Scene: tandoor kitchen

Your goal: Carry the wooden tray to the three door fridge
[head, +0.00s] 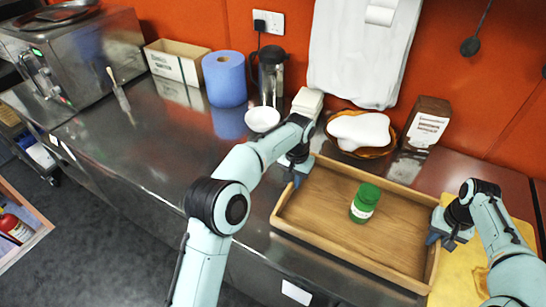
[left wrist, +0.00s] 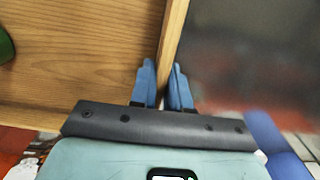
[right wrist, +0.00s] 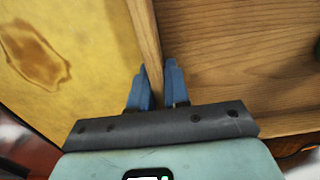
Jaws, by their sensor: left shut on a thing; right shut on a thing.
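The wooden tray (head: 325,222) sits on the steel counter, its right end over or beside a yellow cloth. My left gripper (head: 295,182) is shut on the tray's left wall; in the left wrist view the blue fingers (left wrist: 165,88) straddle the wall (left wrist: 173,40). My right gripper (head: 440,240) is shut on the tray's right wall; in the right wrist view its fingers (right wrist: 155,88) straddle the wall (right wrist: 145,35). No three door fridge can be made out.
Behind the tray are a bread basket (head: 360,150), a brown box (head: 427,123), a white bowl (head: 262,119) and a blue paper roll (head: 225,80). A stained yellow cloth (head: 462,270) lies at the right. The steel counter (head: 150,150) is mostly clear at the left; dark floor (head: 100,245) lies in front.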

